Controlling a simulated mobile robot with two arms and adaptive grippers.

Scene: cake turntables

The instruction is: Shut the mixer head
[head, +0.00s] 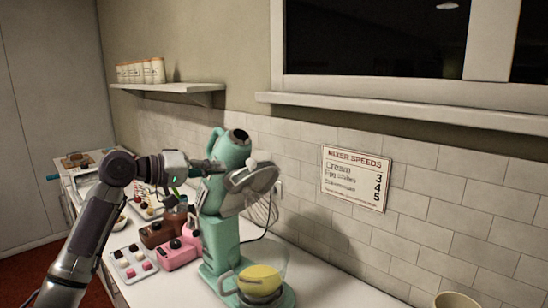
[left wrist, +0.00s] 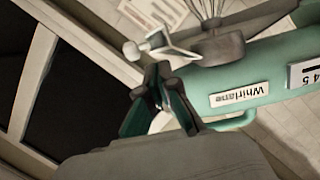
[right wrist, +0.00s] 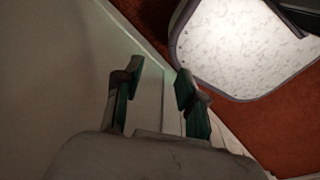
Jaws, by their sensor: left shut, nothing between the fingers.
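The teal stand mixer (head: 221,240) stands on the counter with its head (head: 232,150) tilted up. A whisk (head: 264,212) hangs from the raised head, above a clear bowl of yellow mix (head: 260,280). In the left wrist view the teal head (left wrist: 268,85) crosses the right side with its name label, and the whisk (left wrist: 208,10) shows at the top. My left gripper (head: 222,168) is shut and empty beside the raised head; I cannot tell whether it touches. It also shows in the left wrist view (left wrist: 158,75). My right gripper (right wrist: 160,78) is open and empty, away from the mixer.
Pink (head: 178,253) and brown (head: 157,234) small appliances stand left of the mixer, near a tray of sweets (head: 132,264). A wall shelf (head: 168,88) holds canisters. A speed sign (head: 355,178) hangs behind. A cream pot (head: 455,300) stands at the lower right.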

